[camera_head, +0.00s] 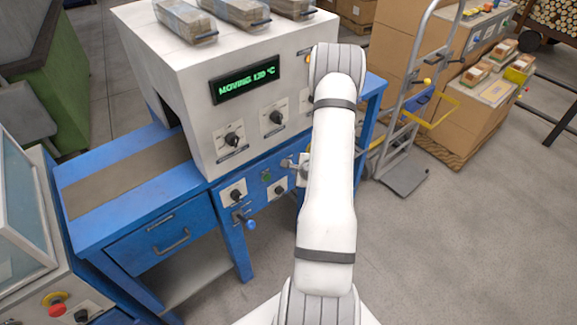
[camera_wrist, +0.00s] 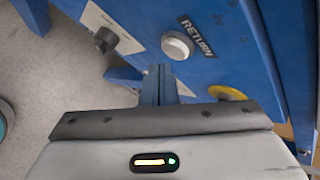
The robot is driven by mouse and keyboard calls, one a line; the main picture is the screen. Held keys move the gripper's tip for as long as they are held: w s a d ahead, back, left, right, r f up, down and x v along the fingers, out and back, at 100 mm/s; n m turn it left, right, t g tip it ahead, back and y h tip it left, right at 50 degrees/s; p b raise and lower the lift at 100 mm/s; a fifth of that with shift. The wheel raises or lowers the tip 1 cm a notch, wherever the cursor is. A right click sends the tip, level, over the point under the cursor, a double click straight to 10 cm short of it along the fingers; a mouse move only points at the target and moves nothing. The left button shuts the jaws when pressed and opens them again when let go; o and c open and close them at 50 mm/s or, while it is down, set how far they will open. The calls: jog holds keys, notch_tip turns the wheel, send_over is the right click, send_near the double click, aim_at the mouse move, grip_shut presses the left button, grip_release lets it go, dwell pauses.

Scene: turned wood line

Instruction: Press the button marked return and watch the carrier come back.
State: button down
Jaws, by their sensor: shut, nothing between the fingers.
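The return button (camera_wrist: 177,46) is a round white cap on a blue panel in the wrist view, beside a dark label (camera_wrist: 197,37) reading RETURN. My gripper (camera_wrist: 158,80) is shut and empty; its fingertips appear just below the button in that view, and I cannot tell whether they touch it. In the head view my gripper (camera_head: 288,163) is at the blue front of the machine, partly behind my arm, which hides the button. The machine's display (camera_head: 245,83) reads MOVING 130 °C in green. I cannot make out the carrier.
A dark knob (camera_wrist: 105,40) on a pale plate and a yellow round part (camera_wrist: 227,93) flank the button. A blue handle (camera_head: 248,223) sticks out below the panel. A hand truck (camera_head: 405,170) stands to the right; the grey floor at front right is clear.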

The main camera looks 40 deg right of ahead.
jog(key=s, duration=0.5)
jog(key=shift+d+p, duration=0.15)
jog(key=shift+p, duration=0.15)
dwell(0.7)
jog(key=a+r+n+g+h, duration=0.1)
jog(key=a+r+n, duration=0.3)
jog(key=r, duration=0.4)
jog(key=w+a+r+n+g, duration=0.1)
jog(key=a+r+n, duration=0.3)
jog(key=r, duration=0.4)
jog(key=a+r+n+g+h, duration=0.1)
jog(key=a+r+n, duration=0.3)
jog(key=r, duration=0.4)
jog(key=s+a+r+n+g+y, duration=0.1)
jog(key=s+a+r+n, duration=0.5)
jog(key=s+a, duration=0.3)
jog(key=s+a+r+n+g+y, duration=0.1)
jog(key=s+a+r+n+y, duration=0.1)
jog(key=s+a+r+n, duration=0.4)
jog(key=s+a+n, duration=0.1)
jog(key=s+a, duration=0.3)
jog(key=shift+r+g, duration=0.3)
jog(key=shift+r, duration=0.1)
dwell(1.8)
